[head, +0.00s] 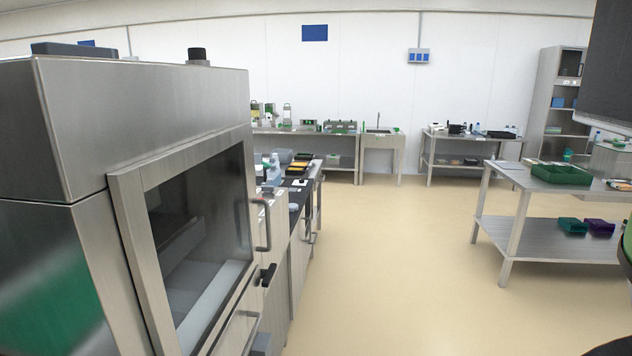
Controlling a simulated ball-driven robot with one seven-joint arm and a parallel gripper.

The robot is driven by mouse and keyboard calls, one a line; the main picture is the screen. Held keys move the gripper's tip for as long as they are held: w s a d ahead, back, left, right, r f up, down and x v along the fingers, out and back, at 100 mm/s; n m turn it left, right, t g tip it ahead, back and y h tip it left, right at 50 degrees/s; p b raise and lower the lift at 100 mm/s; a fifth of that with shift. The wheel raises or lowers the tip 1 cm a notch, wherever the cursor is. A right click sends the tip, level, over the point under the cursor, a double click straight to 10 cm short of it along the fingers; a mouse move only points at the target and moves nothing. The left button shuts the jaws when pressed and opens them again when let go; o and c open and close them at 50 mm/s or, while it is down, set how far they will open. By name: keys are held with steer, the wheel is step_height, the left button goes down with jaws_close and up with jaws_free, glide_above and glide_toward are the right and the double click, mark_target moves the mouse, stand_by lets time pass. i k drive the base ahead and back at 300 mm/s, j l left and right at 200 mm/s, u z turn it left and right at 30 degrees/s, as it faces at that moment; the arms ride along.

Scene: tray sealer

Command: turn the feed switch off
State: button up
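A large stainless steel machine (150,100), which looks like the tray sealer, fills the left side of the head view. A black handle or knob (267,273) sticks out low on the front, just below the window's right end. A black cap (197,55) stands on top of the machine. I cannot tell whether any of these is the feed switch, and no switch position can be read. My gripper is not in view.
Beyond the machine runs a cluttered counter (300,205). A steel table (520,180) with a green tray (561,175) stands at the right, bins on its lower shelf. Benches and a sink (380,132) line the back wall. The middle floor (400,260) is clear.

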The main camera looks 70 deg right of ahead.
mark_target(267, 188)
steer(key=z, duration=1.3)
steer(key=u, duration=0.25)
steer(key=i+l+u, duration=0.15)
steer(key=u, duration=0.2)
steer(key=l+u, duration=0.35)
steer(key=i+l+u, duration=0.15)
steer(key=u, duration=0.2)
steer(key=l, duration=0.1)
